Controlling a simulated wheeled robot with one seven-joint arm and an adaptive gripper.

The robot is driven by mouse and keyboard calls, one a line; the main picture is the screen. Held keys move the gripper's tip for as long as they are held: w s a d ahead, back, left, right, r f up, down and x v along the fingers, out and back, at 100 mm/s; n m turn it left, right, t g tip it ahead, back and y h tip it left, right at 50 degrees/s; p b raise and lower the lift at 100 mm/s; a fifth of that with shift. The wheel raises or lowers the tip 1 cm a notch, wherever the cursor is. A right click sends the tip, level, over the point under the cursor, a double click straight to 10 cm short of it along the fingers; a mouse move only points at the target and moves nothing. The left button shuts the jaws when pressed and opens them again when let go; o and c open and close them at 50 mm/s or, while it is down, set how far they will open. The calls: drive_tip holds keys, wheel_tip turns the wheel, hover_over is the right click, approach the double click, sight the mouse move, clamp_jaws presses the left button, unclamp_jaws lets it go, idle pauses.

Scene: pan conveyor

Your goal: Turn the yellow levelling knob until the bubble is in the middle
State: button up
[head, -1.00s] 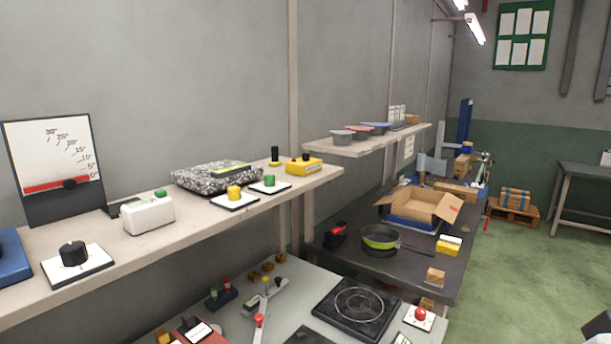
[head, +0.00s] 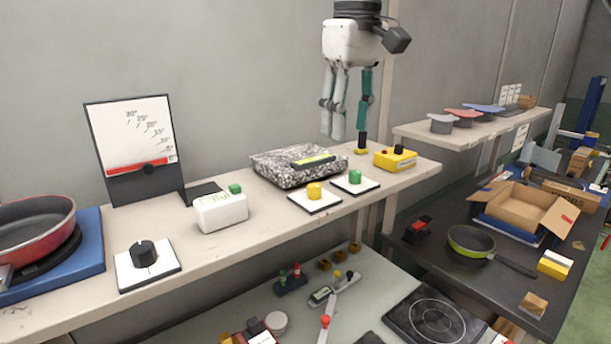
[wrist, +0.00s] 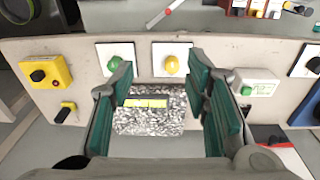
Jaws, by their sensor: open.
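The yellow knob (head: 314,190) sits on a white plate (head: 329,201) at the front of the upper shelf. A speckled stone slab (head: 275,173) lies behind it, with a yellow-green level (head: 314,160) on top. The bubble is too small to make out. My gripper (head: 347,125) is open and empty, fingers pointing down, above the shelf near the slab's right end. In the wrist view, the slab (wrist: 145,122) and level (wrist: 146,103) show between my open fingers (wrist: 160,75). The yellow knob (wrist: 171,65) shows near the fingertips, apart from them.
A green knob (head: 354,177) stands right of the yellow one. Farther right are a yellow box (head: 395,162) and a black-handled yellow piece (head: 362,145). A white device (head: 221,213), a black knob (head: 143,252) and an angle gauge (head: 133,140) stand left.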

drive_tip(key=n+g, duration=0.1)
drive_tip(key=n, duration=0.1)
hover_over(315, 185)
drive_tip(key=p, duration=0.1)
wheel_tip(315, 185, down, 13)
drive_tip(key=p, duration=0.2)
drive_tip(key=shift+p, duration=0.3)
drive_tip(key=shift+c, duration=0.3)
clamp_jaws()
